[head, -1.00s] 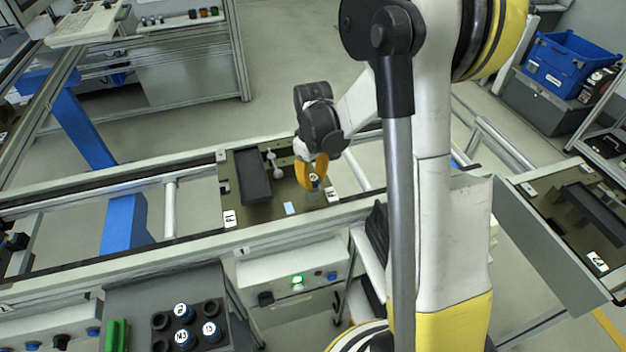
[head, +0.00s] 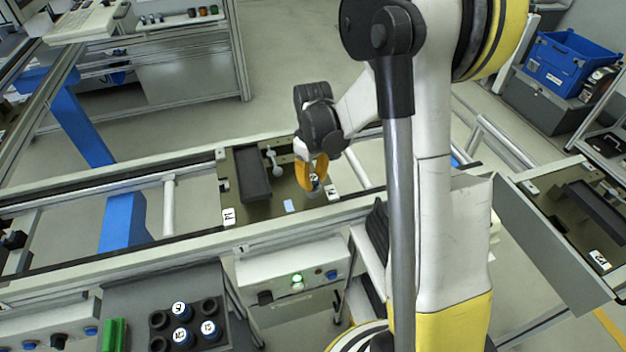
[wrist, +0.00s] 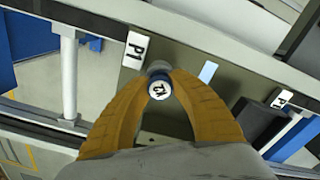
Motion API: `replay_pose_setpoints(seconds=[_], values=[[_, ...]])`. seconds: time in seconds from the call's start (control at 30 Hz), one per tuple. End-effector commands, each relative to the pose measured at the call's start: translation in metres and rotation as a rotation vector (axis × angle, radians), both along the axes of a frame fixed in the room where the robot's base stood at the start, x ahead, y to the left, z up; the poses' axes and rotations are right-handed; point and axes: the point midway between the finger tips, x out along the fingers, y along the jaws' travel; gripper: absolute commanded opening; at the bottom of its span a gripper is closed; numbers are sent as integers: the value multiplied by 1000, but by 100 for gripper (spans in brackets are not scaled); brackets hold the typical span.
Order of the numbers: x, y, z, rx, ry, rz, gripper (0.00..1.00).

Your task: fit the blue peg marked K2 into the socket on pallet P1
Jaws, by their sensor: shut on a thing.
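My gripper (head: 314,176) has its two orange fingers shut on the blue peg K2 (wrist: 159,91), whose white marked top faces up between the fingertips in the wrist view. Pallet P1 (head: 262,213) is a dark olive plate on the conveyor, with a white P1 label at its left corner. The peg is over the pallet's right part. A grey round rim, which looks like the socket (wrist: 158,66), shows just beyond the peg in the wrist view. The peg and fingers hide most of it. I cannot tell whether the peg's lower end is inside it.
A dark block (head: 252,174) and a light handle-shaped part (head: 273,161) are on the pallet, left of my gripper. A black rack (head: 158,342) with several pegs stands at the front left. Another pallet (head: 565,205) lies at the right. Conveyor rails run along the pallet's sides.

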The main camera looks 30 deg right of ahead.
Motion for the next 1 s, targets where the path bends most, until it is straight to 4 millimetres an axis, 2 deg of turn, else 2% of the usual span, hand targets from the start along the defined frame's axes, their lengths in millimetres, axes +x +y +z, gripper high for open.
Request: replay_pose_setpoints(seconds=[1.0], values=[[0,0,-5,0,0,0,0]])
